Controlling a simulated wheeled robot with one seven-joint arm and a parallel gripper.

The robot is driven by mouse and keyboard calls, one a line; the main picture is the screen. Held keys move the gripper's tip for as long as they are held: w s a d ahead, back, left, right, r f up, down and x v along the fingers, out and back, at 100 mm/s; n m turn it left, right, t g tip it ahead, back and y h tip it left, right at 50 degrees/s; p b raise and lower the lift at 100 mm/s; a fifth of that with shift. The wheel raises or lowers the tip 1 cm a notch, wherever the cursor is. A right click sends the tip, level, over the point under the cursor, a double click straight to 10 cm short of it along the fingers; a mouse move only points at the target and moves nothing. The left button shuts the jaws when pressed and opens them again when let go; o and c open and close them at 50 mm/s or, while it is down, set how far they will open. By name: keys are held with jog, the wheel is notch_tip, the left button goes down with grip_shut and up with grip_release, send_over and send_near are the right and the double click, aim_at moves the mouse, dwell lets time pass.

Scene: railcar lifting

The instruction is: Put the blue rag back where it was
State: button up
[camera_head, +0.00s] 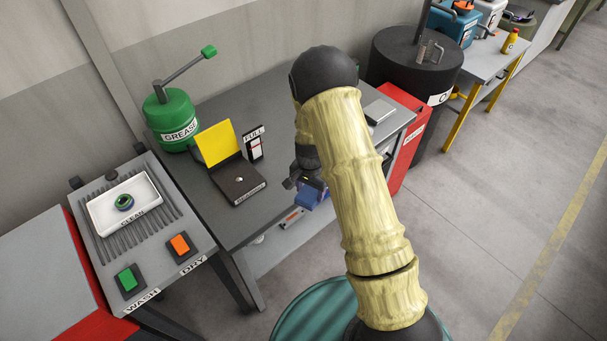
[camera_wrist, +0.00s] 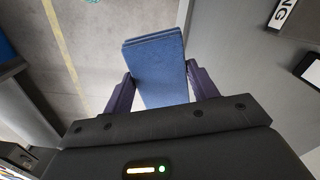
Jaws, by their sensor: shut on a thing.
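The blue rag (camera_wrist: 158,70) is a flat, folded blue block between the two fingers of my gripper (camera_wrist: 160,90) in the wrist view. The gripper is shut on it. In the head view my gripper (camera_head: 303,186) hangs at the front edge of the grey workbench (camera_head: 270,110), and the blue rag (camera_head: 312,196) shows below it, partly hidden by my arm. Whether the rag touches the bench cannot be told.
A black box with a raised yellow lid (camera_head: 216,143), a FULL indicator (camera_head: 253,145) and a green grease pump (camera_head: 170,120) stand on the bench. A white CLEAN tray (camera_head: 124,205) holds a small ring at left. A black drum (camera_head: 415,60) stands behind right.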

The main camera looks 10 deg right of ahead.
jog(key=s+d+f+n+b, duration=0.2)
jog(key=s+d+f+n, duration=0.2)
jog(key=d+f+n, duration=0.1)
jog(key=d+n, duration=0.1)
jog(key=n, duration=0.1)
jog(key=shift+f+n, duration=0.15)
jog(key=shift+n, duration=0.15)
